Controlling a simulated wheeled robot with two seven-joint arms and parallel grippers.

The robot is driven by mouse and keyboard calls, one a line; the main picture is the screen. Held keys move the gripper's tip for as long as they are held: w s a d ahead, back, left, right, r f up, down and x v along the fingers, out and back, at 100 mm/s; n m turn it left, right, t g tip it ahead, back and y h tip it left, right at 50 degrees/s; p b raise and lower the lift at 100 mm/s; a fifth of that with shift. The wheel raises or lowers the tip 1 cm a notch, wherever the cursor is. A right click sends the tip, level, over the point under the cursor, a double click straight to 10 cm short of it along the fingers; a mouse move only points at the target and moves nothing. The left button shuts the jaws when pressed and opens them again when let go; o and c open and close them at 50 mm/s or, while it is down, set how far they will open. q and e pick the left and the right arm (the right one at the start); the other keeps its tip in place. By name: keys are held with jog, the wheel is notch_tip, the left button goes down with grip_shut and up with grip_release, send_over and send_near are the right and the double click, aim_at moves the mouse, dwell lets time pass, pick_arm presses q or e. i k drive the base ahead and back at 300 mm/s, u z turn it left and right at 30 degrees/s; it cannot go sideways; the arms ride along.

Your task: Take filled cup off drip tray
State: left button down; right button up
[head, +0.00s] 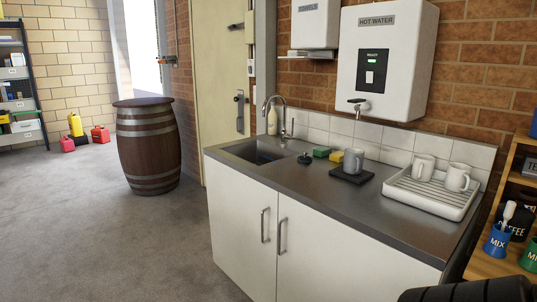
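A grey cup (353,161) stands upright on the black drip tray (342,176) on the metal counter. The tray lies below and slightly left of the tap of the wall-mounted hot water unit (385,50). I cannot see into the cup, so its fill does not show. Neither of my grippers can be made out in the head view, and nothing is touching the cup.
Right of the tray, a white draining rack (428,200) holds two white mugs (457,177). Left of it are green and yellow sponges (321,152), a small black item (304,158) and the sink (255,152). The counter front (355,215) is clear. A wooden shelf (490,265) stands right.

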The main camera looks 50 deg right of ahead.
aim_at(354, 157)
jog(key=z, duration=0.3)
jog(key=i, duration=1.25)
jog(key=z, duration=0.85)
